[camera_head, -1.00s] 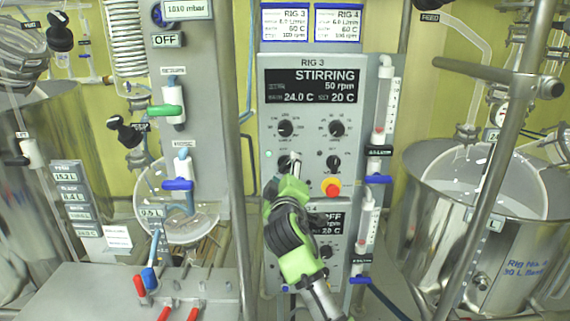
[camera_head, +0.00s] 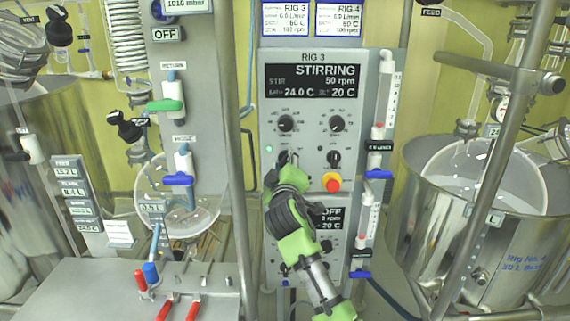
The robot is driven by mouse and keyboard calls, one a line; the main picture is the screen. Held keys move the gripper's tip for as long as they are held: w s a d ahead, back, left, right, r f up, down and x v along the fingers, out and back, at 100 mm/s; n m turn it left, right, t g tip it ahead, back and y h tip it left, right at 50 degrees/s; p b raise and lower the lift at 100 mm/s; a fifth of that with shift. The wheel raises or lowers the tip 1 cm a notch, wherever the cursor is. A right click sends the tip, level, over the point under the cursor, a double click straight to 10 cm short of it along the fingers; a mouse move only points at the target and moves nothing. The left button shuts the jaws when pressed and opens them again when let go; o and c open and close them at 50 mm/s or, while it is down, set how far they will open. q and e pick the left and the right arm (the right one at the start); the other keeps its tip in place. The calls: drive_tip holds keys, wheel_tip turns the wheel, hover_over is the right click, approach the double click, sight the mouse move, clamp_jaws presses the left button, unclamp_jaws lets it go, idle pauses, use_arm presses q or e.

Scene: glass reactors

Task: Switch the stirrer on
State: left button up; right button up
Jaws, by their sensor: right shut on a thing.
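The RIG 3 control panel (camera_head: 348,112) is upright at the centre. Its display (camera_head: 312,81) reads STIRRING, 50 rpm, 24.0 C and 20 C. Two black knobs sit below the display, a left one (camera_head: 285,123) and a right one (camera_head: 337,124). A lower right switch (camera_head: 334,158) sits above a red emergency button (camera_head: 331,182). My right gripper (camera_head: 288,160), green and black, is shut on the lower left switch of the panel and hides most of it. A small green light (camera_head: 268,149) shows beside it. My left gripper is not in view.
A second panel (camera_head: 326,219) reading OFF is below, partly covered by my right arm. Flow tubes with blue valves (camera_head: 378,174) stand at the panel's right edge. A steel vessel (camera_head: 470,240) is at right; a grey column with valves (camera_head: 178,180) is at left.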

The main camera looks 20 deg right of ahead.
drive_tip(key=m+b, duration=0.2)
drive_tip(key=m, duration=0.2)
drive_tip(key=shift+m, duration=0.3)
drive_tip(key=o, duration=1.1)
drive_tip(key=shift+s, duration=0.1)
